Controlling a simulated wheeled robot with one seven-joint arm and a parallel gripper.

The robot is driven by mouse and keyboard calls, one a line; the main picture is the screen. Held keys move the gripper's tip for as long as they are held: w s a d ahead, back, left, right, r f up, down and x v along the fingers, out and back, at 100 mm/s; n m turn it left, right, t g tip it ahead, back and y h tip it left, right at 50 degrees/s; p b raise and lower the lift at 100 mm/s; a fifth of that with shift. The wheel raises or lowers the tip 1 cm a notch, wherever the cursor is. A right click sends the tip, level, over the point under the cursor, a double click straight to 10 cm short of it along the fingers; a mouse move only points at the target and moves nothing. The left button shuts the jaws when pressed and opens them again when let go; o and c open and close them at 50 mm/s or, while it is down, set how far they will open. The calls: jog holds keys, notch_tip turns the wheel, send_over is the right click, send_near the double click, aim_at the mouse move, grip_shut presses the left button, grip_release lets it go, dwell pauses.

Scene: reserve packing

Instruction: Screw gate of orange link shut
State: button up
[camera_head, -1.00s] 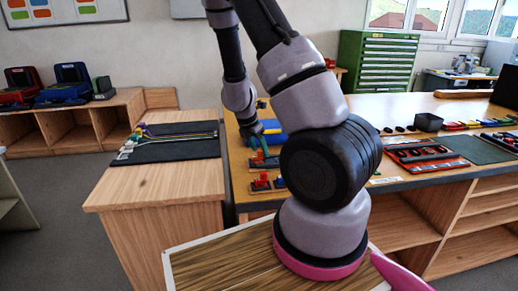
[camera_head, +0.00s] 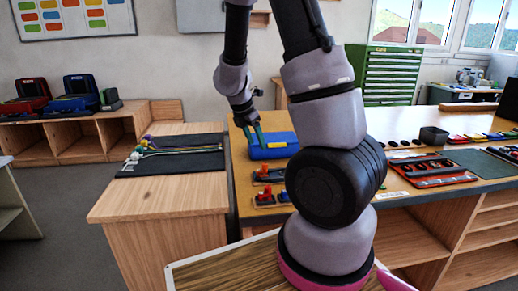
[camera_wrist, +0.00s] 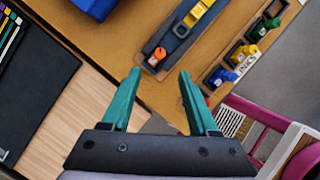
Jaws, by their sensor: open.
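An orange piece (camera_wrist: 159,54), likely the orange link, sits at the near end of a dark bar in the wrist view. It is small there, and I cannot tell how its gate stands. Yellow pieces (camera_wrist: 193,17) sit farther up the same bar. My gripper (camera_wrist: 160,74) has two green fingers spread apart with nothing between them. The orange piece lies just beyond the fingertips in the picture, with no visible contact. In the head view my gripper (camera_head: 256,135) points down by the blue case, above the workbench's left end.
A blue case (camera_head: 273,146) stands on the workbench (camera_head: 240,165). Small red pieces on dark bases (camera_head: 264,197) lie near its front edge. Blue, yellow and green pieces on small stands (camera_wrist: 238,52) line the right. A black mat (camera_head: 175,160) with cords lies on the left cabinet.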

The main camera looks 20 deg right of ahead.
jog(key=w+d+r+n+t, duration=0.1)
jog(key=w+r+n+t, duration=0.25)
jog(key=w+n, duration=0.55)
jog(key=n+g+y, duration=0.4)
jog(key=n+g, duration=0.1)
jog(key=n, duration=2.2)
send_near(265, 164)
notch_tip(265, 164, down, 9)
jog(key=shift+w+d+r, duration=0.1)
jog(key=shift+r, duration=0.05)
jog(key=shift+c, duration=0.2)
